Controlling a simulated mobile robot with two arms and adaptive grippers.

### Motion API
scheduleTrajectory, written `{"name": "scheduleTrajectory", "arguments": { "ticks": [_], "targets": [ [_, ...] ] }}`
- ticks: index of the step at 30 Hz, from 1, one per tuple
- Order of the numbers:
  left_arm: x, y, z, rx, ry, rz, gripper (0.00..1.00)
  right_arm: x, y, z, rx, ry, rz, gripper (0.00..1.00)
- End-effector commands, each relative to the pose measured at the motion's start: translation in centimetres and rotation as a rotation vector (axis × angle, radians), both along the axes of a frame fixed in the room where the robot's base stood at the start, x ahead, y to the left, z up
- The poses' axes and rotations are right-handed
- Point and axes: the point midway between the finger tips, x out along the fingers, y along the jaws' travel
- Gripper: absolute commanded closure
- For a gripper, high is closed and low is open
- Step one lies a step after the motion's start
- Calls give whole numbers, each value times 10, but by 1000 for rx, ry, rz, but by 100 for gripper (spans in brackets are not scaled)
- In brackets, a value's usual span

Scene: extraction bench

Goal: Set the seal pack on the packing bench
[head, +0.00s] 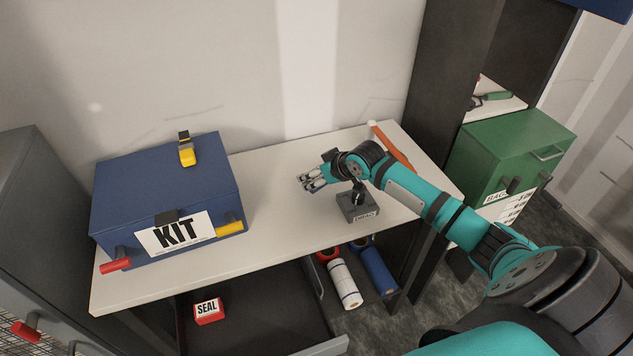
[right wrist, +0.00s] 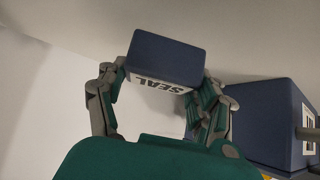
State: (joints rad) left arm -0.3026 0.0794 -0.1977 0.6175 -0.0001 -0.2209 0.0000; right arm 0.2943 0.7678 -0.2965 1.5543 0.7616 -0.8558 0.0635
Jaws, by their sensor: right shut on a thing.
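My right gripper (head: 312,180) is over the packing bench (head: 270,185), right of the blue kit case. It is shut on a dark blue seal pack (right wrist: 165,57), a small box with a white SEAL label, seen clearly between the fingers in the right wrist view. In the head view the pack is mostly hidden by the fingers, and I cannot tell whether it touches the bench top. A red box labelled SEAL (head: 208,311) sits in the open drawer below the bench. My left gripper is not in view.
The blue KIT case (head: 165,195) fills the bench's left part. A grey labelled block (head: 357,207) stands under my right forearm. An orange bar (head: 393,146) lies at the right end. A green cabinet (head: 510,150) stands further right. Bench between case and gripper is clear.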

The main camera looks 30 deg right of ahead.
Motion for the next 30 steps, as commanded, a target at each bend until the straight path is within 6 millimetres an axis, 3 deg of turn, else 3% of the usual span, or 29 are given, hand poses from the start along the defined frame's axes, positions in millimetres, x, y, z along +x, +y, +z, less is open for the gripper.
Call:
{"name": "scheduleTrajectory", "arguments": {
  "ticks": [6,18,19,24,30],
  "targets": [
    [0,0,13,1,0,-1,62,-1,1,-30,0,3,-1,67],
    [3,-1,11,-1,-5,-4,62,-1,2,-38,0,2,0,67],
    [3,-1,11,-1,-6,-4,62,-1,2,-37,0,2,0,30],
    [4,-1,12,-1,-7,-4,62,-1,2,-37,0,3,1,8],
    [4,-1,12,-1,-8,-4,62,-1,2,-37,0,3,1,8]
  ]
}}
